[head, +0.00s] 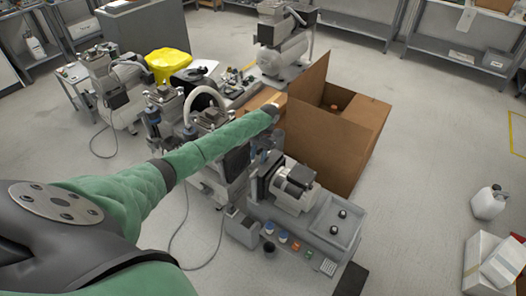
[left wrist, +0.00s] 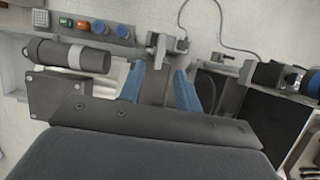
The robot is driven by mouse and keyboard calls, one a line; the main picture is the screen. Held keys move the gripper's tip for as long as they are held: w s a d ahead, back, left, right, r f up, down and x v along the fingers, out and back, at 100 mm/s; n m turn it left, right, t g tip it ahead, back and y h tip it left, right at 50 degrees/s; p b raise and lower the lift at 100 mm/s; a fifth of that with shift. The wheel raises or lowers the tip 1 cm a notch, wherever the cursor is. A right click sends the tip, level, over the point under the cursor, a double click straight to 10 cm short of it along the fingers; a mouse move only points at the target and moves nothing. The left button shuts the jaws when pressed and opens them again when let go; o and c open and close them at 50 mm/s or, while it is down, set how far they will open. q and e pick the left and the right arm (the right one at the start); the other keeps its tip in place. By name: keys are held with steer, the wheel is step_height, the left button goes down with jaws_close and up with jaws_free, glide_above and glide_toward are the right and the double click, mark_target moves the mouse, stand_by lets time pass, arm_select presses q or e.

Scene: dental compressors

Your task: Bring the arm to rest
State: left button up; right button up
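My left arm (head: 199,151), in a green sleeve, reaches from the lower left of the head view out over the compressor equipment. My left gripper (head: 263,148) hangs down at its end, dark and partly lost against the machines. In the left wrist view the gripper's two blue fingertips (left wrist: 160,88) stand apart, with nothing clearly held between them. Grey machine parts show below and beyond the fingers. My right gripper is not in view.
A compressor unit (head: 294,188) on a grey bench (head: 262,212) stands close to the gripper. A large open cardboard box (head: 325,137) stands just right of it.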

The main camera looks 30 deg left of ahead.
arm_select(q)
steer(key=s+d+f+m+t+h, duration=0.1)
steer(key=s+d+f+m+t, duration=0.15)
steer(key=s+d, duration=0.85)
steer(key=s+d+f+m+t, duration=0.1)
steer(key=s+d+f+t, duration=0.15)
steer(key=s+d, duration=0.85)
steer(key=s+r+n+t, duration=0.1)
steer(key=s+r+t, duration=0.1)
steer(key=s+r, duration=0.65)
steer(key=s+r+n+t, duration=0.15)
steer(key=s+r, duration=0.35)
steer(key=s, duration=0.6)
steer(key=s+d+f+g, duration=0.1)
steer(key=s+d+f, duration=0.1)
steer(key=f, duration=1.6)
steer(key=s+d+f+g, duration=0.1)
steer(key=s+d+f, duration=0.1)
steer(key=f, duration=1.7)
steer(key=shift+s+d+g, duration=0.15)
steer(key=shift+s+g, duration=0.15)
steer(key=shift+g, duration=0.05)
steer(key=shift+f, duration=0.1)
